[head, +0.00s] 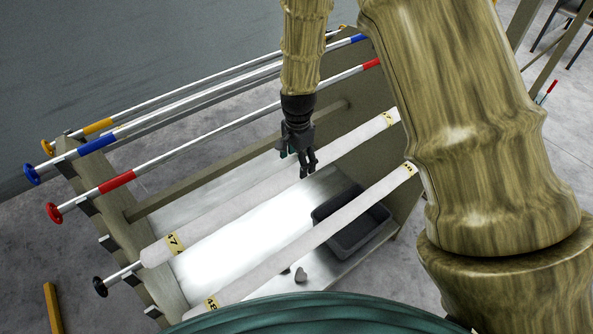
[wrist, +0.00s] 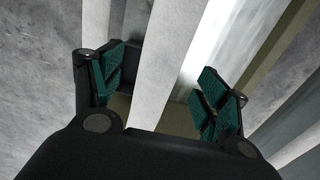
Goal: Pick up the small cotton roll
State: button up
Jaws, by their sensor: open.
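Two long white rolls with yellow number labels lie across the rack in the head view: the far one (head: 240,205) marked 47 and the near one (head: 320,232) marked 48. A small pale lump (head: 300,274) lies on the white shelf below the near roll; I cannot tell whether it is cotton. My gripper (head: 298,172) hangs pointing down over the far roll, open and empty. In the wrist view, a white roll (wrist: 168,65) runs between the spread green-padded fingers (wrist: 160,88). I cannot tell whether they touch it.
A dark grey tray (head: 352,243) sits on the shelf beneath the rolls. Rods with red (head: 117,182), blue (head: 97,143) and yellow (head: 98,127) bands cross the rack behind. A wooden rail (head: 190,183) runs beside the far roll.

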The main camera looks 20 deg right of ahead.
aim_at(297, 166)
jog(key=shift+s+f, duration=0.1)
jog(key=shift+f, duration=0.05)
jog(key=shift+w+f+p, duration=0.15)
jog(key=shift+f+p, duration=0.3)
jog(key=shift+f, duration=0.85)
jog(key=shift+w+f+p, duration=0.1)
jog(key=shift+f+p, duration=0.3)
jog(key=shift+f, duration=0.9)
grip_shut()
